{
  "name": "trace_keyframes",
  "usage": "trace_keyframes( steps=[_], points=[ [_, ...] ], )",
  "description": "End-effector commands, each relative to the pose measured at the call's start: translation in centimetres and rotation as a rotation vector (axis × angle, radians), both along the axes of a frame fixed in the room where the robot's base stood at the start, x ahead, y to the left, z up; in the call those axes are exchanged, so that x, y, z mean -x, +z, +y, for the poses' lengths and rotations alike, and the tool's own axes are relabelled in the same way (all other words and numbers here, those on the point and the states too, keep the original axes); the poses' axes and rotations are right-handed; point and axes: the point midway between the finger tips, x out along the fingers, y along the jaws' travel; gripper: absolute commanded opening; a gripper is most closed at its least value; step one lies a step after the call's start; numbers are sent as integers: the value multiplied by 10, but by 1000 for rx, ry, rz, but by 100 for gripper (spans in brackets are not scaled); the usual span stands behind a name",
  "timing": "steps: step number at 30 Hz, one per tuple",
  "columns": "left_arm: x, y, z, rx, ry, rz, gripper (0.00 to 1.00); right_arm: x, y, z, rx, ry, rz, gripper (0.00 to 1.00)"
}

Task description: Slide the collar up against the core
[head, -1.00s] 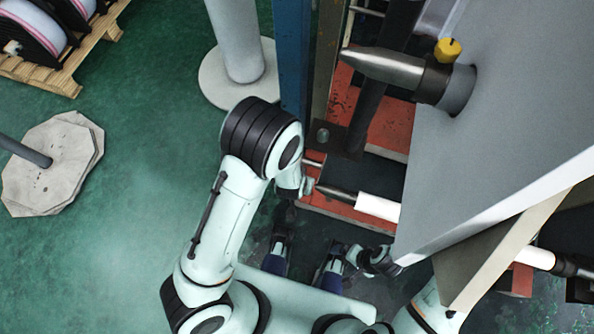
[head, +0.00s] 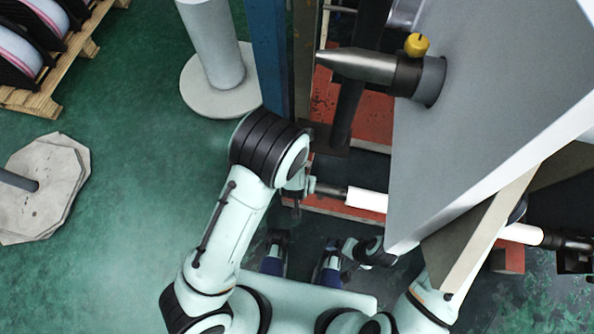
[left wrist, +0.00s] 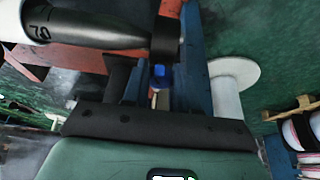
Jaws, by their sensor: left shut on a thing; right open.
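The white core (head: 367,200) sits on a horizontal shaft under the big grey panel. A dark tapered shaft end (head: 331,190) sticks out of it to the left. My left gripper (head: 300,188) is at the shaft's tip, partly hidden by its own wrist. In the left wrist view, the black collar (left wrist: 166,38) with a blue knob (left wrist: 159,76) is at the narrow end of the grey taper, apart from the white core (left wrist: 12,22). My left gripper (left wrist: 159,88) is shut on the collar at the knob. My right gripper (head: 350,248) is open and low, below the shaft.
A second tapered spindle with a yellow knob (head: 417,44) juts from the grey panel (head: 475,120) above. A blue post (head: 270,60) and a grey column (head: 212,50) stand behind my left arm.

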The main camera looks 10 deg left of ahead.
Motion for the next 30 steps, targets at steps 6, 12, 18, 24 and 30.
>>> trace_keyframes(
  steps=[6, 12, 18, 24, 30],
  points=[
    [-1, 1, -9, 1, 0, -2, 0, -1, 4, 0, 0, 1, -1, 100],
    [0, 1, -17, 0, 0, -1, 0, -1, 7, 0, 0, 0, -2, 100],
    [0, 1, -25, 1, -1, -1, 0, -1, 11, 0, 0, 0, -3, 100],
    [1, 1, -33, 1, -1, -1, 0, -2, 14, 0, 0, 0, -5, 100],
    [1, 1, -41, 0, 0, -2, 0, -2, 17, 0, 0, 0, -6, 100]
  ],
)
